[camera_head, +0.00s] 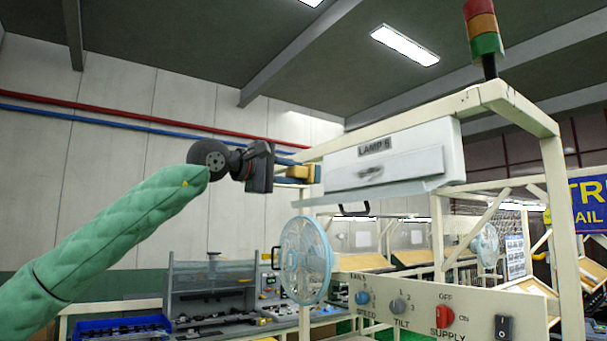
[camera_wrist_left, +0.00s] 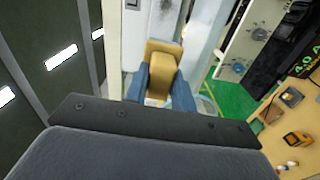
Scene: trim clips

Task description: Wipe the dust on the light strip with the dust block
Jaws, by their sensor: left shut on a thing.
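The light strip (camera_head: 430,150) is a long white housing labelled "LAMP 5", mounted under a cream overhead frame. A grey dusty smear (camera_head: 371,172) shows on its front face. My left gripper (camera_head: 288,171) is level with the strip, just off its left end. Its blue fingers are shut on the dust block (camera_head: 301,172), a small tan-yellow block. In the left wrist view the block (camera_wrist_left: 163,62) sits between the two blue fingers. In the head view a small gap seems to lie between block and strip; contact cannot be told. My right gripper is not in view.
The cream frame (camera_head: 478,98) runs above the strip, with a signal tower (camera_head: 483,28) on its corner. A blue fan (camera_head: 305,260) and a switch panel (camera_head: 440,308) stand below. A workbench (camera_head: 212,310) is at lower left. Open air lies in front of the strip.

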